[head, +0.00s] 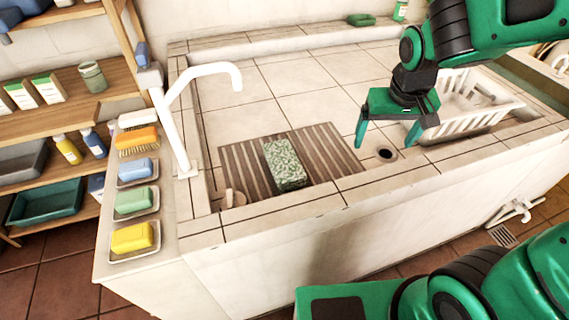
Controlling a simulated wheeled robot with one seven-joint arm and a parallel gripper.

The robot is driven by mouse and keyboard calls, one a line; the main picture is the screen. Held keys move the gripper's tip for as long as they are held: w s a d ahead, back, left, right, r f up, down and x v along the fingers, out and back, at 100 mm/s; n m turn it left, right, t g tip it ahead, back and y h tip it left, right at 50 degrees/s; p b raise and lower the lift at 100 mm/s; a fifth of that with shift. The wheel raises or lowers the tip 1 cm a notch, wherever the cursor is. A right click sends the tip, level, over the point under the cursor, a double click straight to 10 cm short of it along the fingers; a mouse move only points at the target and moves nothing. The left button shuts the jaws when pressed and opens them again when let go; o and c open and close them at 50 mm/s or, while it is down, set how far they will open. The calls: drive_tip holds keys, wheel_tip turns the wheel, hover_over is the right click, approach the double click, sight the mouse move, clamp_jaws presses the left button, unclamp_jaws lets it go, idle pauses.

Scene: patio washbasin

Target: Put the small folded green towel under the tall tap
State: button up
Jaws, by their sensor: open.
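A small mottled green block (286,164), which looks like the folded green towel, lies on a brown slatted mat (335,150) in the tiled basin. The tall white tap (179,125) rises at the basin's left edge. Its spout curves over the basin, and its open end is left of and above the towel in the picture. My gripper (387,142) is open and empty, with its fingers pointing down. It is to the right of the towel and apart from it, near a dark round drain hole.
A white dish rack (470,103) stands close to the right of my gripper. Soap dishes with a blue, a green and a yellow bar (132,238) line the left ledge. A small green item (361,19) lies on the back ledge. The basin's tiles behind the mat are clear.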

drive_tip(key=w+a+f+n+t, duration=0.15)
drive_tip(key=w+a, duration=0.25)
drive_tip(key=a, duration=0.7)
drive_tip(key=n+y, duration=0.2)
drive_tip(key=n, duration=0.1)
approach(285, 160)
drive_tip(key=shift+m, duration=0.25)
drive_tip(key=shift+x, duration=4.7)
drive_tip(key=c, duration=1.3)
drive_tip(key=shift+c, duration=0.7)
drive_tip(key=shift+r, duration=0.1)
